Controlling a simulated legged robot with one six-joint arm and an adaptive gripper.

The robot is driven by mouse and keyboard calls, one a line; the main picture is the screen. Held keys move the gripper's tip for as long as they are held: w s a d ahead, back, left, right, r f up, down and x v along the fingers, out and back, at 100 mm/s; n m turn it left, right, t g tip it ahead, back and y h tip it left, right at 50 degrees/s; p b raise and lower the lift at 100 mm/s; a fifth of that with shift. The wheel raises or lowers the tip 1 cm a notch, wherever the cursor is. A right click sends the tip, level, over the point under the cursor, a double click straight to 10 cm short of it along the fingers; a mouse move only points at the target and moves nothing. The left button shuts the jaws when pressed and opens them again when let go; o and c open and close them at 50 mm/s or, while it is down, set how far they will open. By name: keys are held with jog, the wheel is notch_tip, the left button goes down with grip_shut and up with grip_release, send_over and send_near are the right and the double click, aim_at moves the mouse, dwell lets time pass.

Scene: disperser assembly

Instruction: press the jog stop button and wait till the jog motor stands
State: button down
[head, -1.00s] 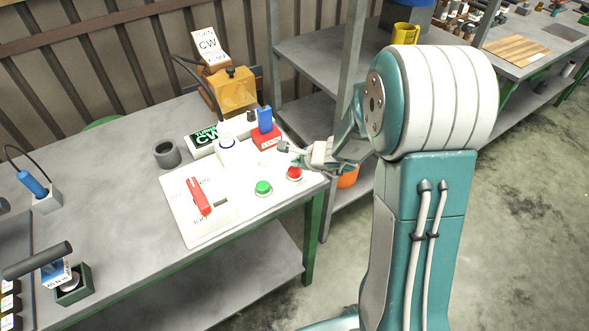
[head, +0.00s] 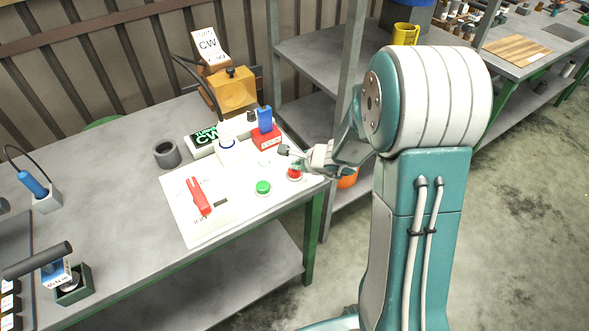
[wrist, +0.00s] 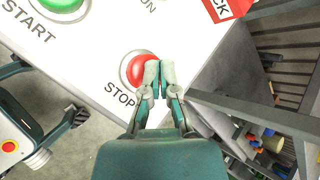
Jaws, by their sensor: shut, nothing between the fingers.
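The red stop button (head: 295,174) sits at the right end of the white panel, and the word STOP stands beside it in the wrist view (wrist: 133,70). My gripper (head: 298,166) is shut and empty, with its fingertips (wrist: 159,72) over the right part of the red button. I cannot tell whether they touch it. The green start button (head: 263,187) is to the left of the red one. An orange housing (head: 234,90) with a CW card (head: 208,44) stands at the back. A dark display (head: 207,137) with green letters reads CW. Whether anything turns is not clear.
A red lever (head: 199,196) is on the panel's left part. A grey cup (head: 167,153) is further left. Shelving stands to the right.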

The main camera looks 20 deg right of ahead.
jog(key=shift+f, duration=0.8)
dwell(0.6)
jog(key=shift+r, duration=1.35)
jog(key=shift+r, duration=0.1)
jog(key=shift+r, duration=2.4)
